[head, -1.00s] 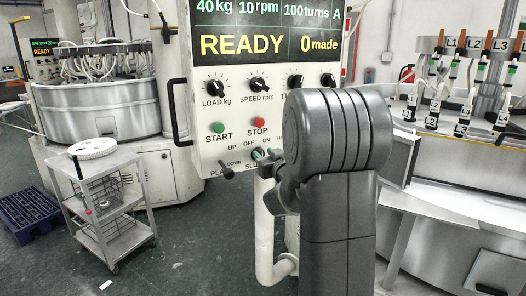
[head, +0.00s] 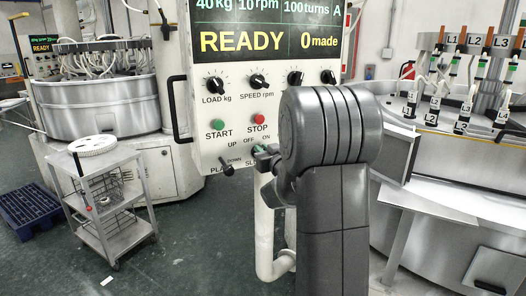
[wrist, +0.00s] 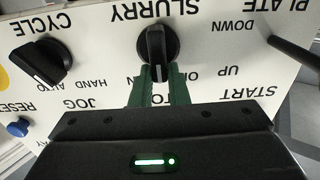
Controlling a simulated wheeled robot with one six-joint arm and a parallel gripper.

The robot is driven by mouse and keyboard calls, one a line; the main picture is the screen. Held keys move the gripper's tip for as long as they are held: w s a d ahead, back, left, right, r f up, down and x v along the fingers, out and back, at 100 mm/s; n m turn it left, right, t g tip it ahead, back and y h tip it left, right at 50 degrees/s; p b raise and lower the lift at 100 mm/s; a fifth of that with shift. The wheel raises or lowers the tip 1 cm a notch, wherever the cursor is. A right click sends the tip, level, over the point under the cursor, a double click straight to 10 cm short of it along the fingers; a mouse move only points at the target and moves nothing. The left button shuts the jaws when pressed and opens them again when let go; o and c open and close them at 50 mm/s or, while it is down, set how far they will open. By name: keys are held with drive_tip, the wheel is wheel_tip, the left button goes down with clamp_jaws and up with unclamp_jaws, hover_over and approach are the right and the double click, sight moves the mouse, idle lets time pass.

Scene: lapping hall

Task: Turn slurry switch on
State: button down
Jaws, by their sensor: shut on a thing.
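The slurry switch (wrist: 157,45) is a black round knob with a raised grip bar, under the SLURRY label in the upside-down wrist view. Its bar stands about upright in that picture. My gripper (wrist: 155,80) has its green fingers closed on the bar's end. The fingers partly cover the OFF and ON marks, so the exact setting is hard to read. In the head view my gripper (head: 262,151) is at the lower part of the white control panel (head: 204,100); my arm hides most of the switch there.
The START (head: 218,124) and STOP (head: 259,119) buttons sit above the switch. The plate lever (head: 226,165) sticks out at its left, and the CYCLE knob (wrist: 40,63) is on its other side. A wheeled cart (head: 108,205) stands left on open floor.

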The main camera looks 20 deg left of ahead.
drive_tip(key=shift+w+d+f+m, duration=0.1)
drive_tip(key=shift+w+d+m, duration=0.05)
drive_tip(key=shift+m, duration=0.85)
drive_tip(key=shift+w+d+m, duration=0.1)
drive_tip(key=shift+w+m, duration=0.05)
drive_tip(key=shift+m, duration=0.85)
drive_tip(key=shift+w+d+f+m, duration=0.1)
drive_tip(key=shift+w+d+m, duration=0.05)
drive_tip(key=shift+m, duration=0.85)
drive_tip(key=c, duration=1.4)
unclamp_jaws()
drive_tip(key=shift+d, duration=0.1)
drive_tip(key=b+v, duration=0.2)
drive_tip(key=v, duration=1.1)
drive_tip(key=shift+s+d, duration=0.2)
drive_tip(key=shift+s, duration=0.1)
drive_tip(key=shift+r, duration=0.1)
